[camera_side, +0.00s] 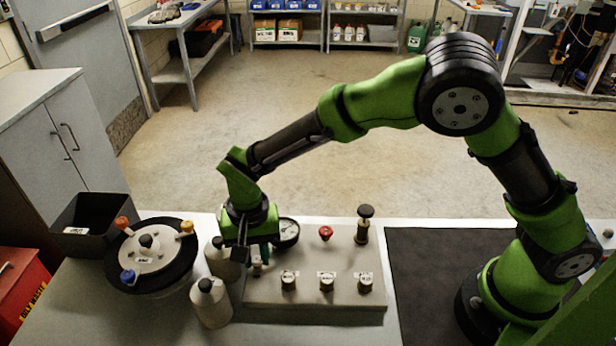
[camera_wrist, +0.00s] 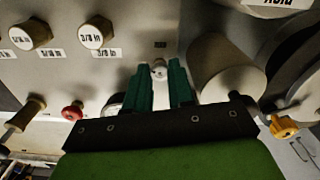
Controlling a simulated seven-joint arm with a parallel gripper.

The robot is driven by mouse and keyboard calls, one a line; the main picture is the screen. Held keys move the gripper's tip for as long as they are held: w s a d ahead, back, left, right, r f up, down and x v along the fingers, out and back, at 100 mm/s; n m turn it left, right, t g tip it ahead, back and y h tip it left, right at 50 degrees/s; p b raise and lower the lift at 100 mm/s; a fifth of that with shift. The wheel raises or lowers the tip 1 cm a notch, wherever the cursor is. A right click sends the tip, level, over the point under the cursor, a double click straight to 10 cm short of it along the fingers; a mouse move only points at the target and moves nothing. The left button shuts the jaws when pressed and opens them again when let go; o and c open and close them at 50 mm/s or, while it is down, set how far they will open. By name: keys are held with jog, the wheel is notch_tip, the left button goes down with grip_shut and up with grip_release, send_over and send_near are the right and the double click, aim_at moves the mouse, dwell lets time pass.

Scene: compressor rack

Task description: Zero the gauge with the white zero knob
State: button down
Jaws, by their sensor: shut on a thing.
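The white zero knob (camera_wrist: 159,69) is a small round knob on the grey panel (camera_side: 315,298), seen between the two teal fingertips of my gripper (camera_wrist: 162,76) in the wrist view. My gripper is shut on it. In the side view my gripper (camera_side: 258,262) points down at the panel's left end, and its fingers mostly hide the knob. The gauge (camera_side: 288,232), with a black rim and white face, stands just behind and right of my gripper, partly covered. Its needle is too small to read. In the wrist view the gauge (camera_wrist: 111,104) is mostly hidden behind the left finger.
Several labelled hex fittings (camera_side: 327,283) line the panel's front. A red knob (camera_side: 326,233) and a dark-topped plunger (camera_side: 364,224) stand at its back. Two bottles, one in front (camera_side: 211,303), crowd the gripper's left. A round manifold (camera_side: 150,257) and black bin (camera_side: 88,222) lie farther left.

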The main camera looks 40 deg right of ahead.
aim_at(256, 259)
jog(key=n, duration=0.3)
jog(key=c, duration=1.2)
grip_release()
jog(key=shift+c, duration=0.2)
notch_tip(256, 259, up, 17)
jog(key=s+d+r+t+y, duration=0.1)
jog(key=s+d+r+t, duration=0.1)
jog(key=s+d, duration=0.5)
jog(key=s+d+r+t+y, duration=0.1)
jog(key=s+d+t, duration=0.4)
jog(key=d, duration=1)
jog(key=s+r, duration=0.1)
jog(key=s, duration=0.1)
jog(key=shift+s+d+r, duration=0.15)
jog(key=shift+s+d, duration=0.05)
jog(key=shift+s, duration=0.2)
